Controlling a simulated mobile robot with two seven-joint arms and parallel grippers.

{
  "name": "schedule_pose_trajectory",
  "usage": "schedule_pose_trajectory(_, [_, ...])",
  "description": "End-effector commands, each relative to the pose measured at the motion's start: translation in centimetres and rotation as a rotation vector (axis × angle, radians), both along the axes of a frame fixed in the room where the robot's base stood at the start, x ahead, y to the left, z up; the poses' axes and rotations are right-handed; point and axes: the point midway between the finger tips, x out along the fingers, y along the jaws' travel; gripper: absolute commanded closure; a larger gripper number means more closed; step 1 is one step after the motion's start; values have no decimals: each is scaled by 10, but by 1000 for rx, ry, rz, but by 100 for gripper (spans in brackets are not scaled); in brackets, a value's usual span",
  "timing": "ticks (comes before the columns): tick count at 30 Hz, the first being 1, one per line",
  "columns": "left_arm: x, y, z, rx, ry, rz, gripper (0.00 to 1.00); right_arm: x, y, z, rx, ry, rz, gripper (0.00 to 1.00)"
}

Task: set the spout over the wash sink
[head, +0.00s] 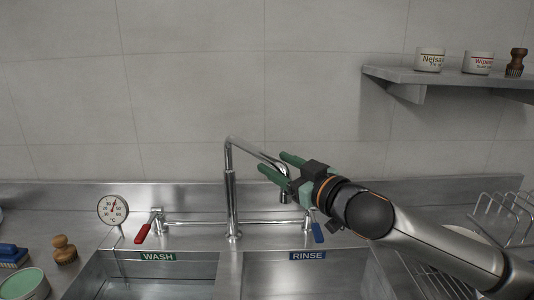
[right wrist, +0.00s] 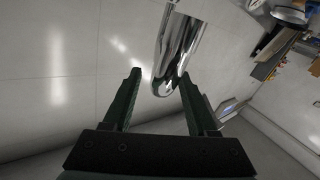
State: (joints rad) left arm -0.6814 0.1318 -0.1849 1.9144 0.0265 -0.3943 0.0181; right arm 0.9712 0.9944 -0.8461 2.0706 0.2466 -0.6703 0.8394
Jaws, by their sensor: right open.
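The chrome spout (head: 254,152) rises from an upright pipe (head: 231,200) between the two sinks. It slants to the right, and its end is partly behind my right gripper, on the rinse sink's side. My right gripper (head: 275,163) is open at the spout's outer part. In the right wrist view, the spout (right wrist: 177,50) shows between and ahead of the open fingers (right wrist: 158,78); I cannot tell whether they touch it. The wash sink (head: 150,285) is at left under a green WASH label (head: 158,257). My left gripper is not in view.
The rinse sink (head: 300,275) is at right under a blue RINSE label (head: 308,255). A red lever (head: 142,233) and a blue lever (head: 318,233) flank the spout's base. A dial thermometer (head: 113,210) stands at left. A shelf (head: 440,77) with jars is at upper right.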

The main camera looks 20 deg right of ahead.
Motion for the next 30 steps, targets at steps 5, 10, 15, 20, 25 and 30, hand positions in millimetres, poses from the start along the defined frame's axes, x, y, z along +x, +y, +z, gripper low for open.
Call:
schedule_pose_trajectory(5, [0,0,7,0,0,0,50,25,8,2,1,-1,-1,42])
schedule_pose_trajectory(10, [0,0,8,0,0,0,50,36,12,1,0,-1,0,42])
schedule_pose_trajectory(15, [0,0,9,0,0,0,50,38,13,0,0,0,0,42])
schedule_pose_trajectory(20, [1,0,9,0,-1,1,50,38,13,0,0,0,0,42])
schedule_pose_trajectory(25, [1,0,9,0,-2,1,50,38,13,0,0,0,0,60])
schedule_pose_trajectory(30, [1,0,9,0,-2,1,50,38,13,0,0,0,-1,79])
